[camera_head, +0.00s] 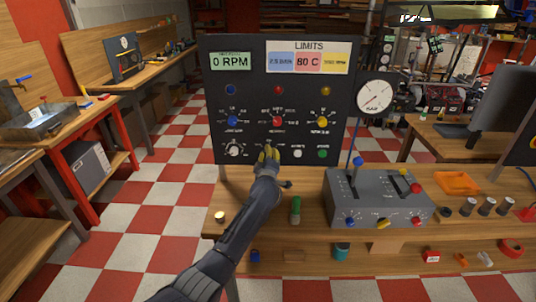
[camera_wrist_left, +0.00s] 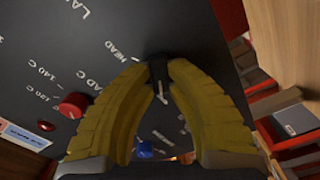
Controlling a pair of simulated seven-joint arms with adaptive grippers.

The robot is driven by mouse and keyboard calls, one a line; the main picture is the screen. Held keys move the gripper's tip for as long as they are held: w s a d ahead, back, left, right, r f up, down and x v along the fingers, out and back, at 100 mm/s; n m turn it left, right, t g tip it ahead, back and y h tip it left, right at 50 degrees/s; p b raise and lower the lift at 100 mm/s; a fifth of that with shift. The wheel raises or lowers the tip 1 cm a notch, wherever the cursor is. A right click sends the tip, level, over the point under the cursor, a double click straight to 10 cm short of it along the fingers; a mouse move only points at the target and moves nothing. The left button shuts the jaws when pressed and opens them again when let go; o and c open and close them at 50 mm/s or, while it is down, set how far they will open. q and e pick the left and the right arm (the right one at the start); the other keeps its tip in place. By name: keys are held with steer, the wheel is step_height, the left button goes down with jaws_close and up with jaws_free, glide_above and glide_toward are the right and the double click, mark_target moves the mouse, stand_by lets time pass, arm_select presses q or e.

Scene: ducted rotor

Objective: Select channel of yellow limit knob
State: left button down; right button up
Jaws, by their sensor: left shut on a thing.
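The dark control panel (camera_head: 250,100) stands upright on the workbench with a blue, a red and a yellow knob in a row. The yellow limit knob (camera_head: 323,121) is at the right of this row, under a yellow light. My left gripper (camera_head: 268,152) is at the panel's lower edge, below the red knob (camera_head: 278,121) and left of the yellow knob. In the left wrist view its yellow fingers (camera_wrist_left: 160,85) are shut on a black selector knob (camera_wrist_left: 157,70) with white labels around it. The red knob (camera_wrist_left: 73,105) is beside them there. My right gripper is not in view.
A white knob (camera_head: 233,150) is left of my gripper; a white button (camera_head: 297,153) and a green button (camera_head: 322,153) are to its right. A round gauge (camera_head: 374,97) and a grey lever box (camera_head: 375,200) stand right of the panel. A green-topped cylinder (camera_head: 295,212) stands on the bench.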

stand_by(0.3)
arm_select(q)
steer(key=c, duration=1.3)
jaws_free()
steer(key=shift+s+a, duration=0.15)
steer(key=shift+s, duration=5.85)
